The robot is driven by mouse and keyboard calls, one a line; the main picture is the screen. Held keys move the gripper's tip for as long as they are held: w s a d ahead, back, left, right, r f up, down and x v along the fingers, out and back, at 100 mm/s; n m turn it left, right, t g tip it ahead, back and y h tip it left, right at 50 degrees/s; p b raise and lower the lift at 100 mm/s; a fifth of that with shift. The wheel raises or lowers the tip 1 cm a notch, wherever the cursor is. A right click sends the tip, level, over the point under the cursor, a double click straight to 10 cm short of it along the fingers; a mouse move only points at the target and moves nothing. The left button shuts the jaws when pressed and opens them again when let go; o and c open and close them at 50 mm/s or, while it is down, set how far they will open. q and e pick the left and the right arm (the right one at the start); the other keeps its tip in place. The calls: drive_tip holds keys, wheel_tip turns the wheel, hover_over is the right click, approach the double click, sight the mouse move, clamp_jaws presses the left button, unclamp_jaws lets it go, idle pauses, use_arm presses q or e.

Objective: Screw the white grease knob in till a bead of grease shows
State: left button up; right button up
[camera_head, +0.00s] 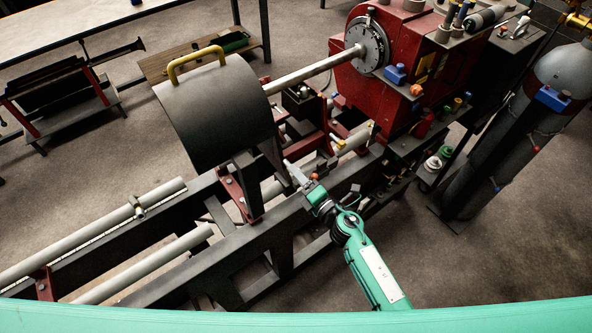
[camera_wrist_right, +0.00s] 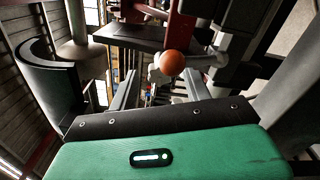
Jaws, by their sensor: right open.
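My right gripper (camera_head: 291,168) is open and empty beside the lathe's front rail, just right of the dark curved guard. In the right wrist view its two pale fingers (camera_wrist_right: 161,78) stand apart. A small white knob-like part (camera_wrist_right: 154,74) shows between and beyond the fingertips, partly behind an orange ball (camera_wrist_right: 173,63); I take it for the grease knob. I cannot tell how far off it is, but no finger visibly touches it. In the head view I cannot make the knob out surely. No grease bead can be made out. My left gripper is out of view.
The dark guard (camera_head: 217,112) with a yellow handle covers part of the long shaft (camera_head: 312,70). The red headstock (camera_head: 425,65) stands at upper right. The dark front rail (camera_head: 232,257) runs close to my right gripper.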

drive_tip(key=shift+x, duration=0.95)
drive_tip(key=c, duration=1)
drive_tip(key=shift+m, duration=0.3)
drive_tip(key=shift+o, duration=0.2)
drive_tip(key=m+p, duration=0.2)
drive_tip(key=m, duration=0.1)
drive_tip(key=shift+r, duration=0.1)
drive_tip(key=m+p, duration=0.1)
drive_tip(key=m, duration=0.4)
drive_tip(key=shift+c, duration=0.2)
drive_tip(key=shift+m, duration=0.3)
